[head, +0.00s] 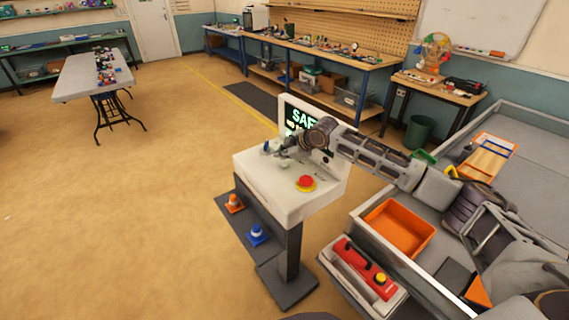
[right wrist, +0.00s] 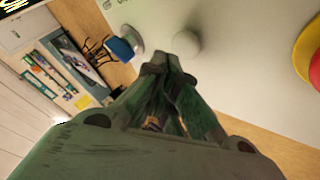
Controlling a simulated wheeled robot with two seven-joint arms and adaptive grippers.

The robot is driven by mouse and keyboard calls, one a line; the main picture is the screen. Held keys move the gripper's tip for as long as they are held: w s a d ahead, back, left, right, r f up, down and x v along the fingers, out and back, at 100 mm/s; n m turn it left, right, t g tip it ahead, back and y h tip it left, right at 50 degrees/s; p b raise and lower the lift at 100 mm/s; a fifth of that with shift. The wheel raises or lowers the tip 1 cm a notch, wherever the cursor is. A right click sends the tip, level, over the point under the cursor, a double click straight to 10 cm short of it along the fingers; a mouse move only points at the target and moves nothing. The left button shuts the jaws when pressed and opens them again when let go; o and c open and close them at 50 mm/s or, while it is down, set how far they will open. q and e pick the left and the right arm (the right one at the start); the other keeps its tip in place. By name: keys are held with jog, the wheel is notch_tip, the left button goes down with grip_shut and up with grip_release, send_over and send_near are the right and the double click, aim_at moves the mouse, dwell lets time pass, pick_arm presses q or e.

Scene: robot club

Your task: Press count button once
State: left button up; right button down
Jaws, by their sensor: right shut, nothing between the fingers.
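A white console (head: 262,175) on a dark post bears a blue button (head: 266,147), a pale round knob or button (head: 284,164) and a red mushroom button (head: 305,182) on a yellow ring. I cannot read which one is the count button. My right gripper (head: 281,152) is shut and empty over the console top, close to the pale button. In the right wrist view, its closed fingertips (right wrist: 168,58) point at the pale button (right wrist: 186,43), with the blue button (right wrist: 124,44) to the left and the red button (right wrist: 315,68) at the right edge. Contact cannot be told. My left gripper is not in view.
A screen (head: 300,118) with green lettering stands at the console's back, partly hidden by my right arm. A grey-walled area with an orange bin (head: 398,226) lies to the right. Open floor lies left.

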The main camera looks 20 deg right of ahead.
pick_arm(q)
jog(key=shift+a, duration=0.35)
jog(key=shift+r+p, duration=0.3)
pick_arm(e)
jog(key=shift+f, duration=0.4)
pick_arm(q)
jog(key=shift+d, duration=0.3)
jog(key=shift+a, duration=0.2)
pick_arm(e)
jog(key=shift+f, duration=0.6)
dwell(0.8)
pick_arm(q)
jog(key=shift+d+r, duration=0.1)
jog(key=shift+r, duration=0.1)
pick_arm(e)
jog(key=shift+r, duration=0.1)
jog(key=shift+r+p, duration=0.75)
jog(key=shift+p, duration=0.2)
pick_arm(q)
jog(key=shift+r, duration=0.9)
pick_arm(e)
jog(key=shift+r, duration=0.1)
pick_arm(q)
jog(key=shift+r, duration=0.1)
pick_arm(e)
jog(key=shift+r, duration=0.1)
